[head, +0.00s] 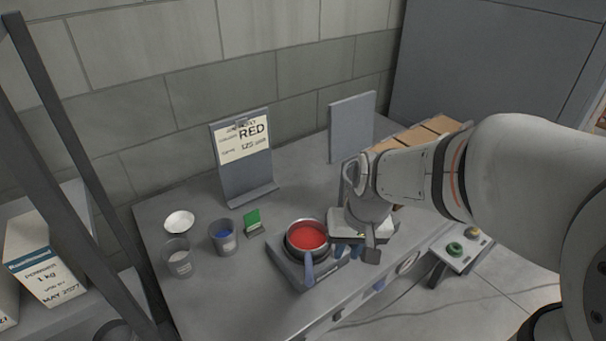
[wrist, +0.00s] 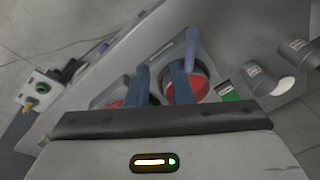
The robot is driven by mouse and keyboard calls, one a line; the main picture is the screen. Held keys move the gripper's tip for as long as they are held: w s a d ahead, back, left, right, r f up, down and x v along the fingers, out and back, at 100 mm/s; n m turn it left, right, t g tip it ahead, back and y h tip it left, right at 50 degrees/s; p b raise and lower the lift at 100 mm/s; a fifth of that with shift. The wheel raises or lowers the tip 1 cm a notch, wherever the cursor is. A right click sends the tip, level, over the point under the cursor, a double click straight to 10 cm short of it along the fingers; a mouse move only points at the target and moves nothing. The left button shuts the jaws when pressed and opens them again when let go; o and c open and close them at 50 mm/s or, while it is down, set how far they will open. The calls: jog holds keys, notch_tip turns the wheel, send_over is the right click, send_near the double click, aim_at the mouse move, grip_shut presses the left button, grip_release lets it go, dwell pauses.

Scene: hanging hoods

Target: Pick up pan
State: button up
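The pan (head: 307,237), a round metal pan with red contents and a blue-grey handle (head: 309,268), sits on a grey square hot plate (head: 285,262). The handle points toward the front edge of the bench. My gripper (head: 347,255) is just right of the pan, with its blue fingers pointing down. In the wrist view the gripper (wrist: 158,78) is open with nothing held between its fingers. The pan (wrist: 202,88) shows beside and partly behind the right finger, its handle (wrist: 191,46) beyond the fingertips. A second red patch (wrist: 115,103) is mostly hidden by my gripper.
Left of the pan are a blue-filled cup (head: 222,237), another cup (head: 178,260), a white dish (head: 179,221) and a small green card (head: 252,219). A clipboard stand (head: 244,170) reading RED and a grey panel (head: 351,127) stand behind. Brown boxes (head: 420,135) are behind my arm.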

jog(key=g+p, duration=0.1)
jog(key=p, duration=0.1)
send_over(310, 261)
jog(key=s+d, duration=0.1)
notch_tip(310, 261, down, 6)
jog(key=r, duration=0.1)
jog(key=f, duration=0.3)
jog(key=shift+a+y, duration=0.25)
jog(key=shift+y, duration=0.15)
jog(key=shift+w+a+f+p, duration=0.1)
jog(key=shift+w+a+f, duration=0.05)
jog(key=shift+f, duration=0.8)
jog(key=shift+w+a+f+p, duration=0.1)
jog(key=shift+a+f+p, duration=0.05)
jog(key=shift+f, duration=0.75)
jog(key=shift+w+a+f+p, duration=0.1)
jog(key=shift+w+a+f, duration=0.05)
jog(key=shift+f, duration=0.8)
jog(key=shift+c, duration=0.4)
grip_shut()
